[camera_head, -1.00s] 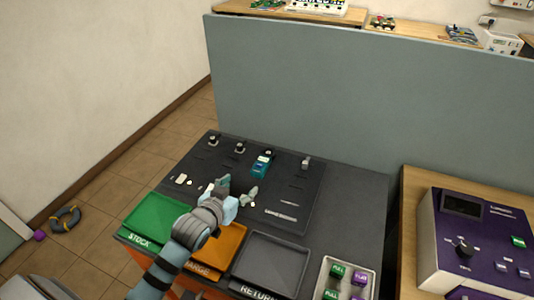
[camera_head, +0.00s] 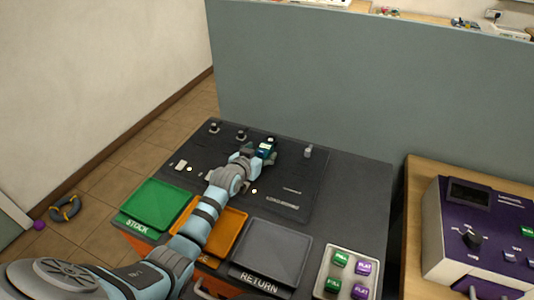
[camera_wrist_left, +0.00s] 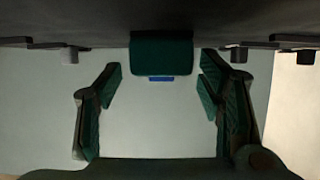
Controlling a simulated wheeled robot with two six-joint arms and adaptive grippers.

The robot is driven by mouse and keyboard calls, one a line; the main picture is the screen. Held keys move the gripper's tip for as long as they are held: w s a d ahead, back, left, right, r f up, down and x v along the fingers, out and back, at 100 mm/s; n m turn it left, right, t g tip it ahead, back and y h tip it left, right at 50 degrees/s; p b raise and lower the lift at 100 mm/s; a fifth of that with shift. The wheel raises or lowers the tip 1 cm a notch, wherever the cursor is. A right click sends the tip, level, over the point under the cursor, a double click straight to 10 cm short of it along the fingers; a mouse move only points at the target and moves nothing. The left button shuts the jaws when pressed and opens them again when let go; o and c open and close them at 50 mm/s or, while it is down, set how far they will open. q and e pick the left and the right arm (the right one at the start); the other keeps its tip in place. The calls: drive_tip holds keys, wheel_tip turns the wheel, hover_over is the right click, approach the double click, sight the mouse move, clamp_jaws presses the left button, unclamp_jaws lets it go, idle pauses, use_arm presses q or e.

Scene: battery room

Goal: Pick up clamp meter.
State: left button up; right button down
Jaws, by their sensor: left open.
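The clamp meter (camera_head: 268,145), a small teal and dark device, is at the upper middle of the dark tool board (camera_head: 300,190) in the head view. My left gripper (camera_head: 261,156) is right at its near end and covers part of it. In the left wrist view, the dark green body of the meter (camera_wrist_left: 161,52) with a blue strip lies ahead, between the lines of the two fingers. My left gripper (camera_wrist_left: 160,85) is open there, with a gap on each side of the meter. Contact does not show. My right gripper is not in view.
Small hooks stand along the board's back edge. Green (camera_head: 158,205), orange (camera_head: 225,232) and grey RETURN (camera_head: 270,252) trays line the front. A box of green and purple blocks (camera_head: 348,252) sits right of them. A grey partition (camera_head: 330,90) stands behind; a purple instrument (camera_head: 480,235) is at right.

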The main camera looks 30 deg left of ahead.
use_arm(q)
drive_tip(key=shift+s+a+r, duration=0.1)
drive_tip(key=c, duration=0.4)
clamp_jaws()
